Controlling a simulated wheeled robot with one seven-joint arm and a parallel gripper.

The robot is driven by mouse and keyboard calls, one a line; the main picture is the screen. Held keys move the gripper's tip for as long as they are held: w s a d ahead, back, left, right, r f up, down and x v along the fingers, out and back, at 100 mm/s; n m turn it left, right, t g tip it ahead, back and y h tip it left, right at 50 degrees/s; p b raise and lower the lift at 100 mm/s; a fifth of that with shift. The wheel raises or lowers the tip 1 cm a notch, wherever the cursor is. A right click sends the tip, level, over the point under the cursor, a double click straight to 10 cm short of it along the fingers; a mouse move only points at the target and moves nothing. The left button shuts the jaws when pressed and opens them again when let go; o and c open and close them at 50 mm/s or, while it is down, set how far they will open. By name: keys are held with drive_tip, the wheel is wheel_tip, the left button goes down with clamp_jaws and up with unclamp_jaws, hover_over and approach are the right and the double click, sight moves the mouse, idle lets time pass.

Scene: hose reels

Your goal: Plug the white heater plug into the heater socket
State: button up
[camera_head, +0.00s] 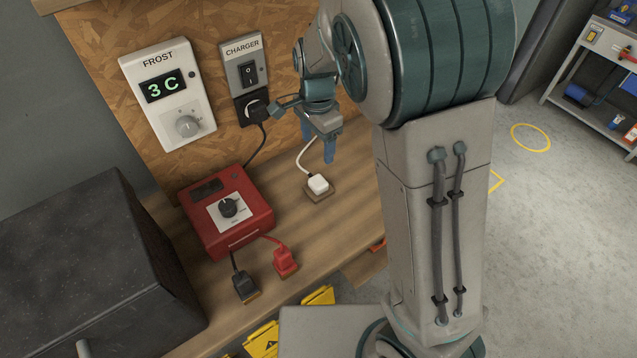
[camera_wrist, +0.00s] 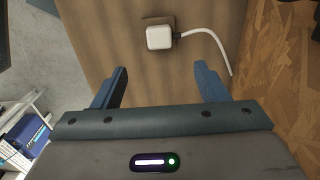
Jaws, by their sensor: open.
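The white plug (camera_head: 318,184) sits on a small brown square piece (camera_head: 314,197) on the wooden bench, and its white cord rises toward the wall behind my gripper. In the wrist view the plug (camera_wrist: 158,38) lies just beyond the fingertips, roughly centred between them, with its cord leading right. My gripper (camera_head: 320,148) is above the bench, open and empty, with its blue fingers pointing down near the plug. Its spread fingers also show in the wrist view (camera_wrist: 161,70), apart from the plug. I see no socket labelled heater.
A CHARGER switch panel (camera_head: 244,66) has a black plug (camera_head: 253,108) beneath it. Left of it is a FROST thermostat (camera_head: 168,95) reading 3 C. A red box (camera_head: 226,212), a black plug (camera_head: 244,287) and a red plug (camera_head: 285,261) occupy the bench. A dark box (camera_head: 90,270) stands left.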

hover_over(318, 181)
wheel_tip(318, 181, down, 9)
drive_tip(key=shift+r+p, duration=0.15)
drive_tip(key=shift+p, duration=0.2)
drive_tip(key=shift+f+p, duration=0.6)
drive_tip(key=shift+f, duration=1.95)
drive_tip(key=c, duration=1)
